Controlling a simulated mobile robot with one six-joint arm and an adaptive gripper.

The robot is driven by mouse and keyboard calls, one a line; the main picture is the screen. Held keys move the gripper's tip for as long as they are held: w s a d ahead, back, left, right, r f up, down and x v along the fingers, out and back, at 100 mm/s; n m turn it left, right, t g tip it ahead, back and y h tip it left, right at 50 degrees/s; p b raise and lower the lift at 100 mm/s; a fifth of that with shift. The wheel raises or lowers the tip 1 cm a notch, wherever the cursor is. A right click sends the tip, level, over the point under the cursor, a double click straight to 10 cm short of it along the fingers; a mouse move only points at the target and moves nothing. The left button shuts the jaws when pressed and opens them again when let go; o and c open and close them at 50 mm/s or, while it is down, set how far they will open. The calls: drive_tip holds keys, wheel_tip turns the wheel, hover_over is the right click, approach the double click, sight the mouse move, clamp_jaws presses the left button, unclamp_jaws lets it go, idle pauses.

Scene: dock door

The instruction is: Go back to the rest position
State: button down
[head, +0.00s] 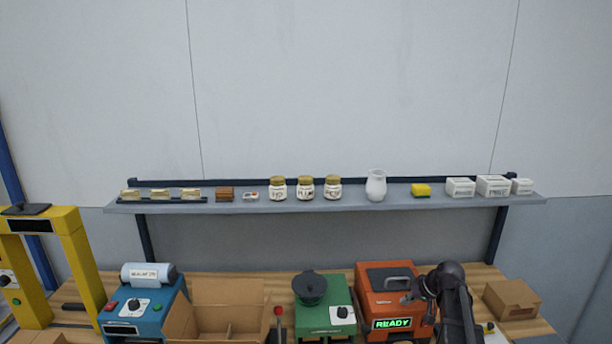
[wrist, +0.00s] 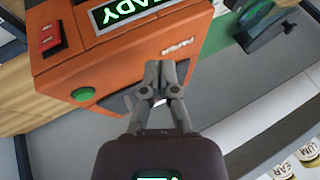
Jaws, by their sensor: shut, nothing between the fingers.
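My gripper (wrist: 161,92) shows in the wrist view with its grey fingers closed together and empty. It is in front of the orange machine (wrist: 120,55), which has a lit green display, a red switch and a green button. I cannot tell whether the fingertips touch the machine. In the head view my dark arm stands at the right of the orange machine (head: 372,297), whose display reads READY. The fingertips are not clear there.
On the bench stand a green machine (head: 338,317), a cardboard box (head: 225,300), a blue machine (head: 150,310) and a yellow frame (head: 85,265). Another carton (head: 512,298) lies right.

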drive_tip(key=s+a+f+g+h+b, duration=0.1)
drive_tip(key=s+a+f+g+h, duration=0.1)
drive_tip(key=s+a, duration=0.5)
drive_tip(key=s+a+f+g+h+b, duration=0.2)
drive_tip(key=s+a+f, duration=0.3)
drive_tip(key=s, duration=0.8)
drive_tip(key=shift+a+n+g+h, duration=0.4)
drive_tip(key=shift+a, duration=0.7)
idle(2.8)
